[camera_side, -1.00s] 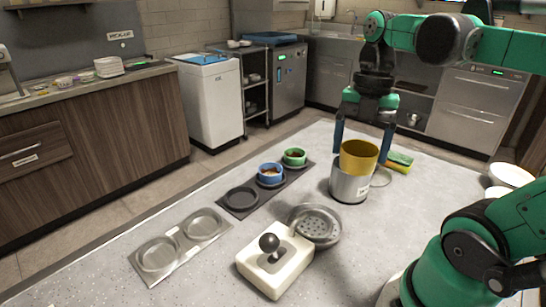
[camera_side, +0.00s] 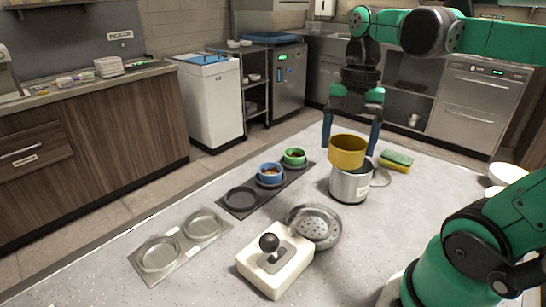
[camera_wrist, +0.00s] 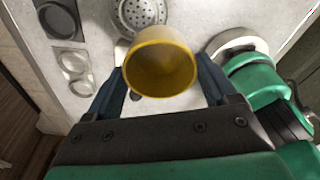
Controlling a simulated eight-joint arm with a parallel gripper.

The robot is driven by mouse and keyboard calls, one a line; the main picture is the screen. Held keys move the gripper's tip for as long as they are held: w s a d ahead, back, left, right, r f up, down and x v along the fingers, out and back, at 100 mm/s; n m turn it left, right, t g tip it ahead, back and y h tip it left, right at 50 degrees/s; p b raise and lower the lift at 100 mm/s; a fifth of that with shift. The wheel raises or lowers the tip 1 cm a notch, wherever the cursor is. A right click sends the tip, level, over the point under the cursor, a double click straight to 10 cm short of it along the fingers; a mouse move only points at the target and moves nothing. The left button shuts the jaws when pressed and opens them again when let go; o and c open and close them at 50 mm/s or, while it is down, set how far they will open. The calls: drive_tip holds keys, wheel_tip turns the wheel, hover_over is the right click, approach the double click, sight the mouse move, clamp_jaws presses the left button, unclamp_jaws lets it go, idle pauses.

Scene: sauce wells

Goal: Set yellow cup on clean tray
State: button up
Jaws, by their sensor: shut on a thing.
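The yellow cup (camera_side: 347,153) is in my gripper (camera_side: 350,143), between the two blue fingers. It hangs above and slightly left of the steel pot (camera_side: 349,186), and its lower edge still overlaps the pot's rim in the side view. In the wrist view the cup (camera_wrist: 160,68) is upright between the fingers and looks empty. A silver tray (camera_side: 180,246) with two empty round wells lies at the front left. A dark tray (camera_side: 222,207) holds a blue cup (camera_side: 270,175) and a green cup (camera_side: 294,158); its nearest well is empty.
A white box with a black ball knob (camera_side: 274,262) stands at the front middle. A perforated metal strainer (camera_side: 314,226) lies behind it. A green and yellow sponge (camera_side: 396,161) is right of the pot. White bowls (camera_side: 509,175) are at the right edge.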

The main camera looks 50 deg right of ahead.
drive_tip(key=w+a+f+n, duration=0.1)
drive_tip(key=w+a, duration=0.2)
drive_tip(key=w, duration=0.4)
drive_tip(key=w+a+f+n, duration=0.1)
drive_tip(key=w+a, duration=0.2)
drive_tip(key=w, duration=0.3)
drive_tip(key=w+a+f+n, duration=0.2)
drive_tip(key=w+a+f, duration=0.6)
drive_tip(key=a, duration=0.3)
drive_tip(key=shift+s+d+f, duration=0.1)
drive_tip(key=shift+d+f, duration=0.05)
drive_tip(key=shift+f, duration=1.35)
drive_tip(key=shift+s+d+f, duration=0.1)
drive_tip(key=shift+d+f, duration=0.05)
drive_tip(key=shift+f, duration=1.35)
drive_tip(key=shift+f, duration=0.5)
drive_tip(key=o, duration=1.3)
